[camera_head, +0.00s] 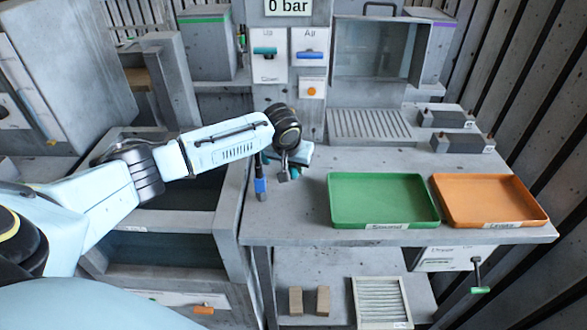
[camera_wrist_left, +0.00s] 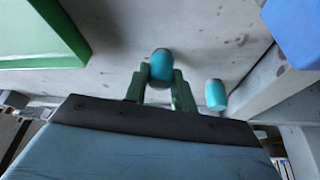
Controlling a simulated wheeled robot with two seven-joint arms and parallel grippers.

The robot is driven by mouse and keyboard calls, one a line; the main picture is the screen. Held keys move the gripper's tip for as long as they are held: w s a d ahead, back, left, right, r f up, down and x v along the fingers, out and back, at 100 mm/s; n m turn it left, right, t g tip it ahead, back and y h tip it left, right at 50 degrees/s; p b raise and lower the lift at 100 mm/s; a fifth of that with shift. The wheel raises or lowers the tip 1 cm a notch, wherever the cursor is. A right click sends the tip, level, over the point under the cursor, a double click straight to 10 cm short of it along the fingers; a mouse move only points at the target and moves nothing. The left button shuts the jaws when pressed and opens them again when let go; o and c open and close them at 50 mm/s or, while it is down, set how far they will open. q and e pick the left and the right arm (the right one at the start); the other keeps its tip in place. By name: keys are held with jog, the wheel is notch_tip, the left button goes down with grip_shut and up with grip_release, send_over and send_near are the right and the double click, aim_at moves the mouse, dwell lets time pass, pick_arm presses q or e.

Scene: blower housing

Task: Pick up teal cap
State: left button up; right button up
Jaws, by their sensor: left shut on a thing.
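My left gripper (camera_wrist_left: 160,78) shows in the left wrist view with its two green fingers shut on a teal cap (camera_wrist_left: 161,64), a short rounded cylinder. A second teal cap (camera_wrist_left: 215,95) is to the right of the fingers, apart from them. In the head view my left gripper (camera_head: 287,173) is low over the left part of the grey table, left of the green tray. The wrist partly hides the teal pieces there. I cannot tell whether the held cap touches the table. My right gripper is not in view.
A green tray (camera_head: 334,204) and an orange tray (camera_head: 444,207) stand on the table (camera_head: 290,222). A blue-handled tool (camera_head: 261,188) is by its left edge. A grille (camera_head: 368,124) and dark blocks (camera_head: 446,119) are behind. A control panel (camera_head: 269,55) is on the back wall.

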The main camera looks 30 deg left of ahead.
pick_arm(q)
jog(key=shift+r, duration=0.1)
notch_tip(320, 180, up, 10)
jog(key=shift+f+p, duration=0.1)
jog(key=shift+p, duration=0.4)
